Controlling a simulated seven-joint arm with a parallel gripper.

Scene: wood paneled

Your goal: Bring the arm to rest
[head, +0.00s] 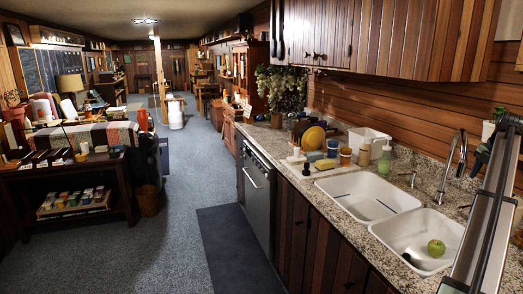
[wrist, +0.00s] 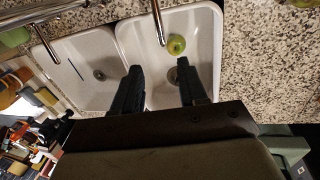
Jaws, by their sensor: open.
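My gripper (wrist: 160,88) is open and empty in the wrist view, its two dark fingers apart above the double sink (wrist: 212,60). A green apple (wrist: 176,44) lies in one sink basin, beyond the fingertips and apart from them. In the head view the same apple (head: 436,248) lies in the nearer basin of the white sink (head: 345,208). Part of my arm shows at the right edge of the head view; the gripper's fingers are not clearly seen there.
A chrome faucet (head: 452,165) rises behind the sink. Wooden cabinets (head: 390,40) hang above. The carpeted floor to the left is mostly open, with a dark mat (head: 238,245).

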